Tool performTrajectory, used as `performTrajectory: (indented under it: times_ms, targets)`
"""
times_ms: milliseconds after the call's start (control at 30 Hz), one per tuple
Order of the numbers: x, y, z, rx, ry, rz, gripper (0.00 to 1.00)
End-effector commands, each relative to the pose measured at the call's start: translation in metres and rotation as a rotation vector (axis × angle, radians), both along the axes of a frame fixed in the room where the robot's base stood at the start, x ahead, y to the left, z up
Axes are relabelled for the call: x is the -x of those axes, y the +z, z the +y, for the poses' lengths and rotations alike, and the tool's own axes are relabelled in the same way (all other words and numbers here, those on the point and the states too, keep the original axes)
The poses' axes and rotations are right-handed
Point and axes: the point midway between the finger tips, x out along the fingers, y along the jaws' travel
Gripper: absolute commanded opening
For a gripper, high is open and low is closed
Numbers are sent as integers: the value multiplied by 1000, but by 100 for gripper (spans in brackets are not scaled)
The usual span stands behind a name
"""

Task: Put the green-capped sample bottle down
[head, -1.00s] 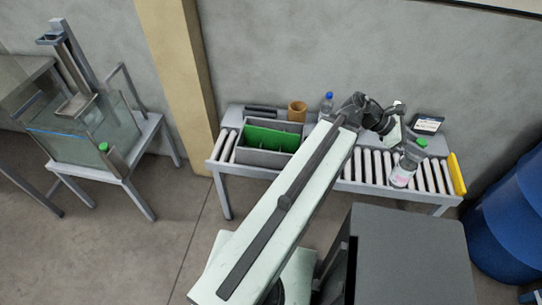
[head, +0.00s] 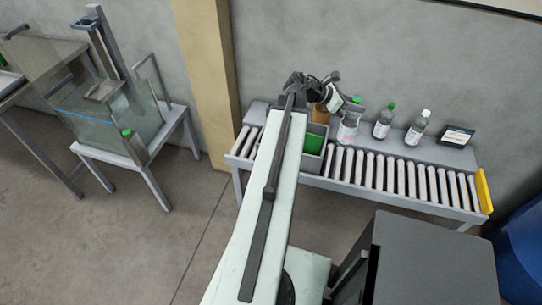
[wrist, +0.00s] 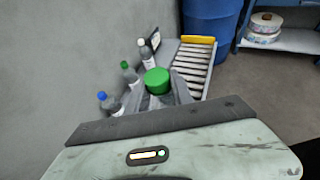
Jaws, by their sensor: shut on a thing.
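My gripper (head: 332,101) is shut on the green-capped sample bottle (head: 348,131), a clear bottle with a pale label. It is close to the right of the grey crate. In the wrist view its green cap (wrist: 157,81) is between the jaws, and much of its body is hidden. I cannot tell whether its base touches anything. A second green-capped bottle (head: 383,124) and a white-capped bottle (head: 417,131) stand on the grey shelf behind the rollers. A blue-capped bottle (wrist: 108,104) shows in the wrist view.
The grey crate (head: 312,164) with green inside is partly hidden by my arm. A brown cup (head: 320,116) is behind it. The rollers (head: 400,176) to the right are clear, up to a yellow end stop (head: 483,190). A small screen (head: 457,136) stands behind them.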

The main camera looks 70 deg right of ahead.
Motion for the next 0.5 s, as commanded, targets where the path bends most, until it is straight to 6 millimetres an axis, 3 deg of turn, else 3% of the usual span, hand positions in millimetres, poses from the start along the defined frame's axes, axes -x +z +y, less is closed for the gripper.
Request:
performTrajectory:
  times_ms: [33, 200, 500]
  targets:
    - [-28, -4, -8, 1, 46, 1, 0]
    - [-105, -9, -20, -1, 170, 2, 0]
    - [-217, -16, -23, 0, 347, 1, 0]
